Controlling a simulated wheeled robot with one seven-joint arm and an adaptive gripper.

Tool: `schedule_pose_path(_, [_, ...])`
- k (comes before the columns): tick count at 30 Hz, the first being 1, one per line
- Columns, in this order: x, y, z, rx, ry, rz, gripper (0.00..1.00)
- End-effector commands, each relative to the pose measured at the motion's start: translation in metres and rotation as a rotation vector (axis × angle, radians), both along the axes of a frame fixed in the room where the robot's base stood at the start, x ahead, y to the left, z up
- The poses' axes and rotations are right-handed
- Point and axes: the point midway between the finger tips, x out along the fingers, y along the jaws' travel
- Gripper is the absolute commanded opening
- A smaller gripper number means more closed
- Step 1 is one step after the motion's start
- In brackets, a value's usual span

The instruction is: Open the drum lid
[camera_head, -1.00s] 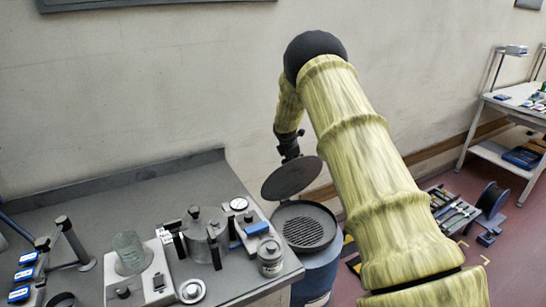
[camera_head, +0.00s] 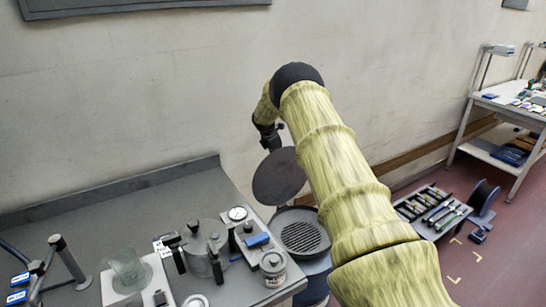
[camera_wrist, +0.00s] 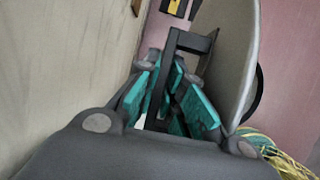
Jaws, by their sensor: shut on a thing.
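The drum lid (camera_head: 279,177) is a dark round disc, tilted steeply up behind the drum's open top. The blue drum (camera_head: 316,286) stands right of the workbench, with a dark grate (camera_head: 300,238) showing inside its rim; my arm hides part of it. My gripper (camera_head: 271,141) is at the lid's upper edge, partly hidden by the arm. In the wrist view, the teal-padded fingers of my gripper (camera_wrist: 172,98) are shut around the lid's dark bracket-shaped handle (camera_wrist: 185,42). The pale lid face (camera_wrist: 229,60) rises just right of the fingers.
The grey workbench (camera_head: 120,205) at left carries a lidded pot (camera_head: 204,250), a metal canister (camera_head: 273,268) and a dial gauge (camera_head: 238,213). The wall is close behind the lid. A tool tray (camera_head: 432,212) and cable reel (camera_head: 484,197) lie on the floor at right.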

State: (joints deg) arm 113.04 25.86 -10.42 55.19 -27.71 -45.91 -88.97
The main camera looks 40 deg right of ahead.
Motion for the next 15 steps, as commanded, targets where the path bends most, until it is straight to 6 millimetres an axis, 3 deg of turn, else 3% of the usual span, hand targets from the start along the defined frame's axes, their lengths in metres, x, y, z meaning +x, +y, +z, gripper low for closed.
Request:
schedule_pose_path(11, [0.0020,-0.0025,0.0009,-0.004,-0.006,0.004,0.00])
schedule_pose_path(12, [0.0022,-0.0025,0.0010,-0.004,-0.007,0.004,0.12])
schedule_pose_path(13, [0.0021,-0.0024,0.0011,-0.004,-0.006,0.004,0.17])
schedule_pose_path(15, [0.0017,-0.0026,0.0012,-0.004,-0.007,0.003,0.18])
